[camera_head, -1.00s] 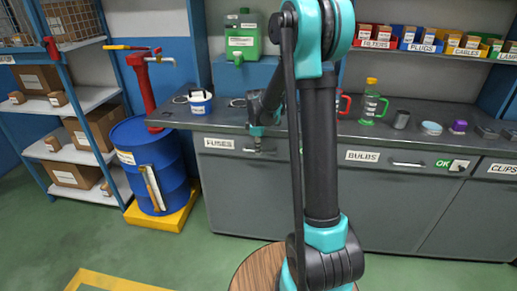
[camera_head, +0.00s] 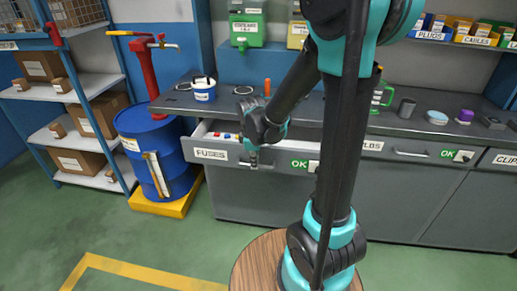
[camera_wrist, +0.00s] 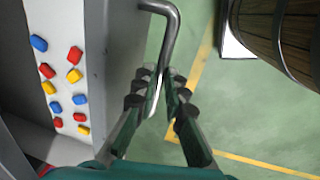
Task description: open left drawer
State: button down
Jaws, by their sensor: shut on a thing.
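The left drawer (camera_head: 228,163), grey with a FUSES label, stands pulled out from the bench in the head view. Its white inside shows behind the front panel. In the wrist view the drawer (camera_wrist: 117,75) lies at the left, with several red, blue and yellow pieces (camera_wrist: 75,76) inside. My gripper (camera_head: 253,164) is at the drawer front. In the wrist view my gripper (camera_wrist: 160,98) is shut on the bent metal handle (camera_wrist: 170,28), whose bar runs between the fingers.
A BULBS drawer (camera_head: 400,150) is shut to the right. A blue drum (camera_head: 152,150) on a yellow base (camera_head: 170,205) stands left of the bench. A wooden round thing (camera_wrist: 285,35) is at the wrist view's upper right. Green floor (camera_head: 150,240) in front is clear.

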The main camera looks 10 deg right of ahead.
jog(key=s+a, duration=0.2)
jog(key=s, duration=0.4)
jog(key=shift+s, duration=0.4)
jog(key=shift+a, duration=0.15)
jog(key=c, duration=1.6)
grip_release()
jog(key=shift+s+a+r, duration=0.1)
jog(key=shift+s+r, duration=0.25)
jog(key=shift+r, duration=1.6)
jog(key=shift+s+a+r, duration=0.1)
jog(key=shift+s+r, duration=0.3)
jog(key=shift+r, duration=1.6)
jog(key=shift+s+a+r, duration=0.1)
jog(key=shift+s+r, duration=0.25)
jog(key=shift+r, duration=1.6)
